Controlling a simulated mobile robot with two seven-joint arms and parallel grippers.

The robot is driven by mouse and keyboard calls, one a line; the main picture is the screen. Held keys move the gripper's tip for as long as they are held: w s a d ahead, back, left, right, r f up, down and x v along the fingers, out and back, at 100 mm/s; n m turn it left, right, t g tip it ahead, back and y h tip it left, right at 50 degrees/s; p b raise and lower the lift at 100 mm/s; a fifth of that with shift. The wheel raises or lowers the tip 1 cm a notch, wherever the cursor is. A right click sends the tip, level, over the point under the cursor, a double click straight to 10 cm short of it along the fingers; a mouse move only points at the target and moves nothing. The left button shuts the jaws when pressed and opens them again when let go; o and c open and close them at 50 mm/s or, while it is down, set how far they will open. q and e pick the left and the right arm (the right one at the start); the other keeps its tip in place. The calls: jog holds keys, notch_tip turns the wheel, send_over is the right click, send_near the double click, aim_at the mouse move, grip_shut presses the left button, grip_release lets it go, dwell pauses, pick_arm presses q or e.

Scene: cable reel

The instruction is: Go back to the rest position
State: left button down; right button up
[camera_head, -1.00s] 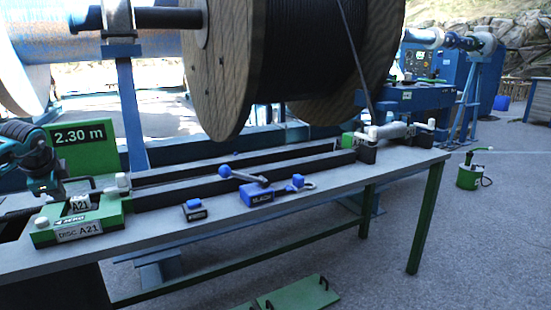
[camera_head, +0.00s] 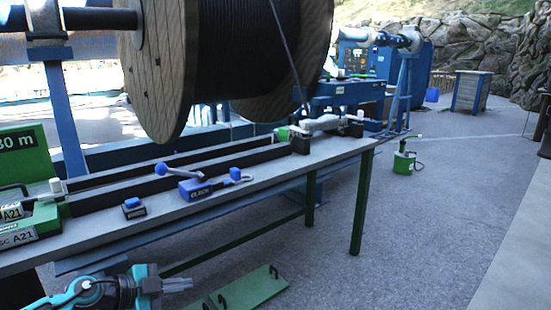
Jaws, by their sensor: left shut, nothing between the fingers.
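My left gripper (camera_head: 176,286) shows at the bottom left of the head view, in front of the bench. Its grey fingers are shut with nothing between them and point to the right. It is apart from the bench and everything on it. My right gripper is not in view. The green block with the A21 label (camera_head: 32,222) sits on the left end of the bench, partly cut off by the picture edge.
The grey workbench (camera_head: 225,205) carries a blue clamp-like tool (camera_head: 205,188) and a small blue-topped block (camera_head: 133,207). A wooden cable reel (camera_head: 165,70) stands behind. Green plates (camera_head: 245,290) lie below in front.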

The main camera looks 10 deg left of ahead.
pick_arm(q)
jog(key=s+d+f+n+t+y, duration=0.25)
jog(key=s+d+n+t, duration=0.35)
jog(key=d, duration=0.5)
jog(key=s+d+f+n+g+y, duration=0.1)
jog(key=s+d+f+n+g, duration=0.25)
jog(key=s, duration=0.35)
jog(key=s+d+f+n+g+y, duration=0.2)
jog(key=s+f+n, duration=0.2)
jog(key=s, duration=0.3)
jog(key=a+r+p, duration=0.3)
jog(key=r+p, duration=0.5)
jog(key=p, duration=0.4)
jog(key=shift+s+y, duration=0.25)
jog(key=shift+y, duration=0.2)
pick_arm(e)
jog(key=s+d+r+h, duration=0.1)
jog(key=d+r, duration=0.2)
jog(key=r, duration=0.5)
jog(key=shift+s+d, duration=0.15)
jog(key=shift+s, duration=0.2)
pick_arm(q)
jog(key=shift+a, duration=0.1)
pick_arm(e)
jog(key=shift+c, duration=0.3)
